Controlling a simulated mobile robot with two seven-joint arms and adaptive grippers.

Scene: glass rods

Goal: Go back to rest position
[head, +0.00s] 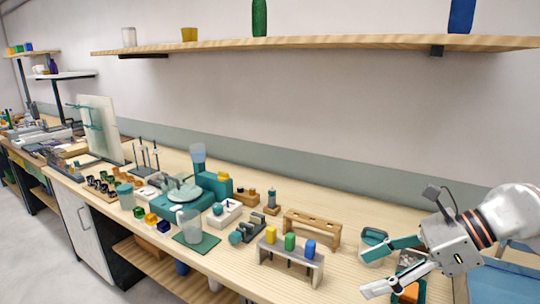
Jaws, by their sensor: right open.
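My right gripper (366,270) is at the lower right, its two teal and white fingers spread apart and pointing left. Nothing shows between the fingers. It appears over the right end of the wooden bench (345,285), near a clear container with a teal rim (374,237) and a dark and orange item (408,292) partly covered by the gripper. I cannot tell whether a finger touches either. My left gripper is not in view.
A grey rack (291,268) with yellow, green and blue blocks stands left of the gripper. A wooden rack (312,229) stands behind it. A clear jug (189,226) and teal device (182,194) are farther left. A wooden shelf (330,43) runs above.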

